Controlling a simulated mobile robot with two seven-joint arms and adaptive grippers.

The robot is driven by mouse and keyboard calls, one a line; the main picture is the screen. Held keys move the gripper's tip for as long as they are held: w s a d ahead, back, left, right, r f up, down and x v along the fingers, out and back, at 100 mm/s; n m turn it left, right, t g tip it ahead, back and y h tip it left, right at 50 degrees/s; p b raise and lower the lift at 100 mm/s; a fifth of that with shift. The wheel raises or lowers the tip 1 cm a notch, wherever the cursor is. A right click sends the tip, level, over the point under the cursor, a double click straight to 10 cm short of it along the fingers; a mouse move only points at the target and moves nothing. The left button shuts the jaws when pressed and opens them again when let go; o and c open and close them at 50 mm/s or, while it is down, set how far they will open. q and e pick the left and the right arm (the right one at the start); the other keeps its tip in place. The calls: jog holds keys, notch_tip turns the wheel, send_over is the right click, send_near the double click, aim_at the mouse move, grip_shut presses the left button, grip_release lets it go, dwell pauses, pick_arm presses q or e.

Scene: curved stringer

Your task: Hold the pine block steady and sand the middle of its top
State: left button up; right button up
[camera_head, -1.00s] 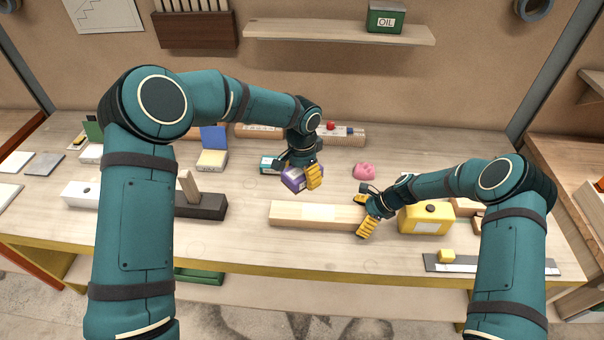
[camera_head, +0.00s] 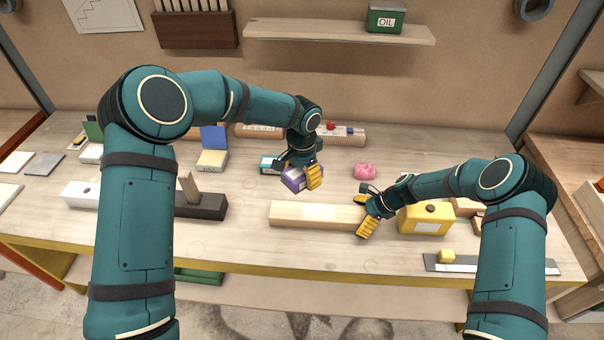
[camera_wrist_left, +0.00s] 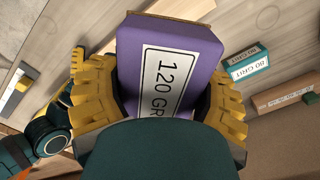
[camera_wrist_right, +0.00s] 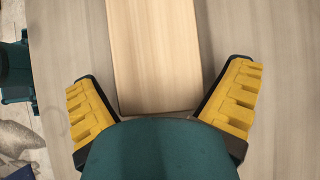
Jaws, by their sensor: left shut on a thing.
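The pale pine block (camera_head: 315,214) lies flat on the bench, its length running left to right. My right gripper (camera_head: 363,214) is at the block's right end. In the right wrist view its two yellow fingers are spread on either side of the end of the pine block (camera_wrist_right: 155,60), apart from its sides. My left gripper (camera_head: 301,177) is shut on a purple sanding block (camera_head: 294,181) with a white label, readable as 120 GR in the left wrist view (camera_wrist_left: 168,75). It is over the bench behind the pine block. The sanding block's underside is hidden.
A teal 80 grit box (camera_wrist_left: 247,63) is near the purple block. A pink lump (camera_head: 365,171) lies behind the pine block. A dark block (camera_head: 205,206) lies left.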

pick_arm(q)
jog(key=shift+f+b, duration=0.5)
pick_arm(e)
jog(key=shift+w, duration=0.4)
pick_arm(q)
jog(key=shift+r, duration=0.25)
pick_arm(e)
jog(key=shift+s, duration=0.45)
pick_arm(q)
jog(key=shift+r+p, duration=0.1)
jog(key=shift+p, duration=0.2)
pick_arm(e)
jog(key=shift+s, duration=0.4)
pick_arm(q)
jog(key=shift+f, duration=0.25)
pick_arm(e)
jog(key=shift+w, duration=0.2)
pick_arm(q)
jog(key=shift+f+b, duration=0.25)
jog(key=shift+b, duration=0.2)
pick_arm(e)
jog(key=shift+w, duration=0.2)
pick_arm(q)
jog(key=shift+r, duration=0.15)
pick_arm(e)
jog(key=shift+d+r, duration=0.2)
jog(key=shift+r, duration=0.05)
